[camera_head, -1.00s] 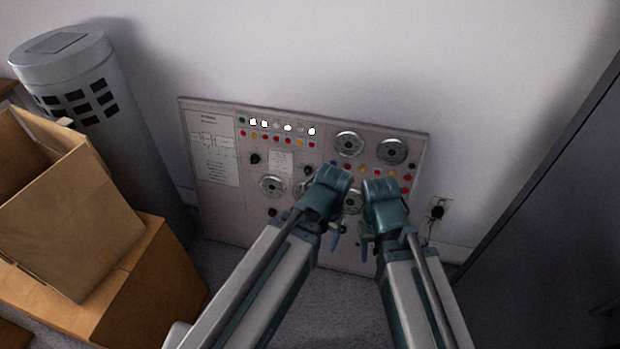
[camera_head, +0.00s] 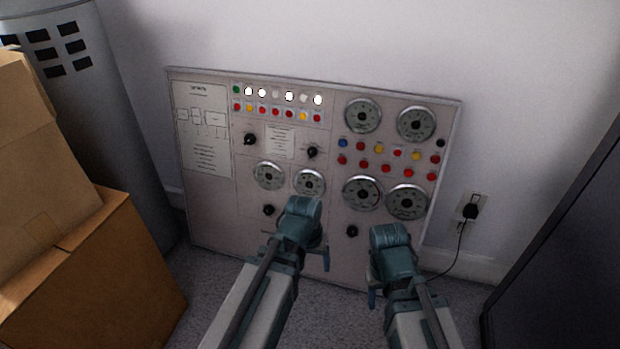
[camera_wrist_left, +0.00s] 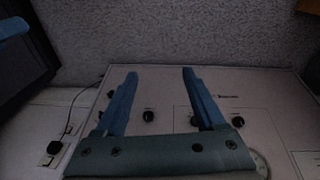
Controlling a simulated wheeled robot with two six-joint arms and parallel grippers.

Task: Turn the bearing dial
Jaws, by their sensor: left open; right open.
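The grey control panel (camera_head: 222,215) leans upright against the wall. It carries several round gauges, such as an upper one (camera_head: 362,115), and small black knobs at upper left (camera_head: 250,139), middle (camera_head: 312,152), lower left (camera_head: 268,210) and lower right (camera_head: 351,231). I cannot read which is the bearing dial. My left gripper (camera_head: 312,256) is before the panel's lower middle, open and empty. In the left wrist view its blue fingers (camera_wrist_left: 160,78) are spread, with a black knob (camera_wrist_left: 148,115) seen between them, not gripped. My right gripper (camera_head: 380,292) is lower right, its fingers mostly hidden.
Cardboard boxes (camera_head: 95,275) are stacked at left before a grey cylinder (camera_head: 125,140). A wall outlet (camera_head: 470,208) with a black plug and cable is right of the panel. A dark cabinet (camera_head: 560,250) stands at far right. Carpet shows below the panel.

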